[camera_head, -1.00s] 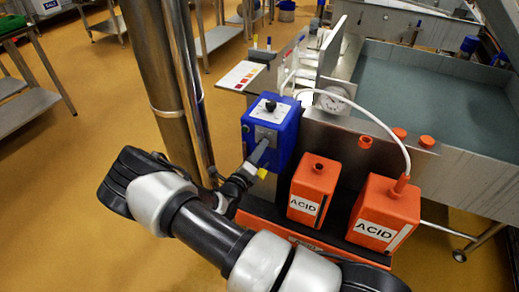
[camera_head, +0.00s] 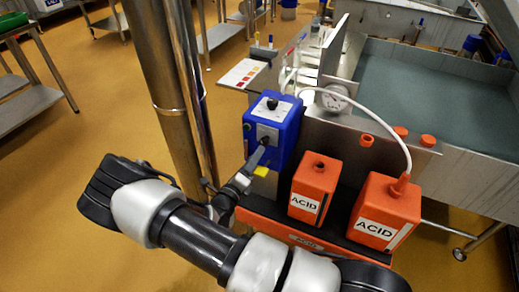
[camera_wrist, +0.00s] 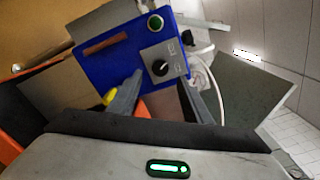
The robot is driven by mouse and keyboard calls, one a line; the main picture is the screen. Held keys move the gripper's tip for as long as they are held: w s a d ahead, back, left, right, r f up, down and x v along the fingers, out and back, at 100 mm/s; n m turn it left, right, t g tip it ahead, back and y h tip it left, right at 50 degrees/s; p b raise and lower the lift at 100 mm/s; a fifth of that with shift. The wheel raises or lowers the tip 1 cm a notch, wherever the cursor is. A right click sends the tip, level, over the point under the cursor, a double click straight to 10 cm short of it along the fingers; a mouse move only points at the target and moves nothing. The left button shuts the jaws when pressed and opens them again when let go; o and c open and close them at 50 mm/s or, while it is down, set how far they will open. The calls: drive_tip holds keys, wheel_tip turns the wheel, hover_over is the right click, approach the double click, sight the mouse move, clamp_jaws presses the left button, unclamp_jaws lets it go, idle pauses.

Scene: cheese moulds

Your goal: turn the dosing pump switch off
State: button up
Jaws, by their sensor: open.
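The blue dosing pump (camera_head: 288,122) is fixed to the side of the steel vat. Its front has a light grey plate with a small black rotary switch (camera_head: 265,141). In the wrist view the switch (camera_wrist: 160,68) is a round black knob with a pale mark, beside small labels too blurred to read. My gripper (camera_head: 259,154) is just in front of the plate and slightly below the switch. In the wrist view my gripper (camera_wrist: 160,83) is open, its two fingers apart with the switch just beyond their tips. I cannot tell whether they touch the pump.
Two orange acid cans (camera_head: 313,188) stand right of the pump on a dark tray. A white hose (camera_head: 385,125) arches to the right can (camera_head: 385,213). A steel column (camera_head: 165,90) stands left of the pump. Open floor (camera_head: 60,230) lies at left.

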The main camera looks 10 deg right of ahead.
drive_tip(key=v, duration=1.2)
drive_tip(key=shift+d, duration=0.1)
